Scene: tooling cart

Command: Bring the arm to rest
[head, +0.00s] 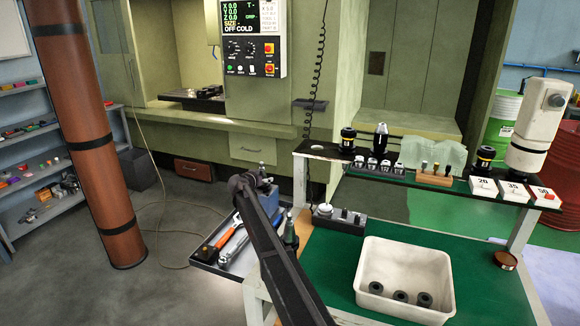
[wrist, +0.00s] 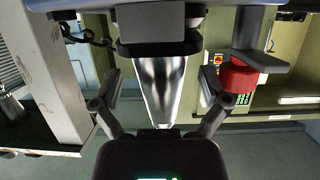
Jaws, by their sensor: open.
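My gripper (wrist: 157,92) is open in the wrist view, with one finger on each side of a shiny metal taper (wrist: 158,80). Gaps show between the taper and both fingers. A dark collar sits at the taper's wide end, at the top of that picture. In the head view my dark arm (head: 275,250) reaches up from the bottom edge over the cart's left side. Its far end is beside a blue object (head: 268,198), and the fingers cannot be made out there.
A side tray (head: 213,254) holds an orange-handled tool and a wrench, close to my arm. A white bin (head: 447,262) with three dark rings sits on the green mat (head: 335,262). A brown pillar (head: 95,165) stands left.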

